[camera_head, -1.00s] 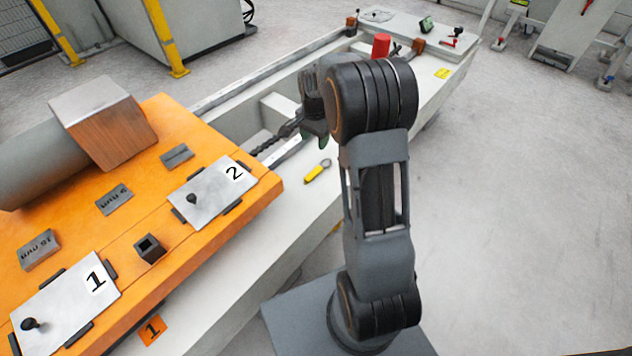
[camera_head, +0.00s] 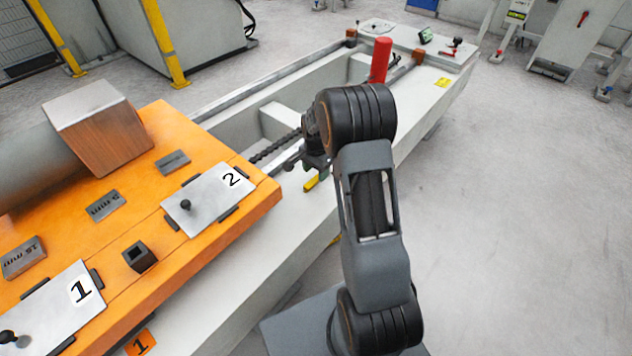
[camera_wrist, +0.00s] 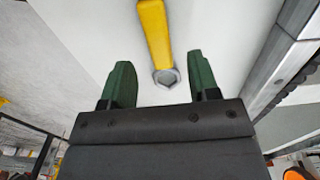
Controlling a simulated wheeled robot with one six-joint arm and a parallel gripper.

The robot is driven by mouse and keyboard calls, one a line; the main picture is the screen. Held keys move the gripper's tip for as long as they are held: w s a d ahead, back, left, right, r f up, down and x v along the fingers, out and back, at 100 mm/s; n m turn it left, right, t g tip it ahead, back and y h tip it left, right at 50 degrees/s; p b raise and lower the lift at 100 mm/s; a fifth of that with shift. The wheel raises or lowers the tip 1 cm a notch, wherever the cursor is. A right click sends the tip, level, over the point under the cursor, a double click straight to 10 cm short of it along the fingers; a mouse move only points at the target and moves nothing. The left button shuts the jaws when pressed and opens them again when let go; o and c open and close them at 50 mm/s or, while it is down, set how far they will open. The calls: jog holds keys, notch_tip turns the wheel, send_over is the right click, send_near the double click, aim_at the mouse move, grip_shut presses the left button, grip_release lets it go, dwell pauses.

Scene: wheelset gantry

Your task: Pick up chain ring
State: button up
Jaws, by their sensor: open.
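A yellow-handled piece with a grey metal ring at its end lies on the white beam; it is the only ring-like thing I make out. In the wrist view its yellow handle (camera_wrist: 154,32) points away from me and its ring (camera_wrist: 166,77) lies between the fingertips in the picture. My gripper (camera_wrist: 161,82) is open, with one green finger to each side of the ring and nothing held. I cannot tell its height above the ring. In the head view only part of the yellow handle (camera_head: 312,183) shows, just below my gripper (camera_head: 316,163); the ring is hidden there.
A dark chain (camera_head: 272,150) runs along the beam beside my gripper. The orange table (camera_head: 110,235) with plates marked 1 and 2 stands to the left. A red cylinder (camera_head: 380,60) stands farther back on the gantry.

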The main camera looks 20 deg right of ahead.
aim_at(316, 178)
notch_tip(316, 178, down, 3)
jog(key=shift+f+b, duration=0.15)
jog(key=shift+b, duration=0.25)
jog(key=c, duration=1)
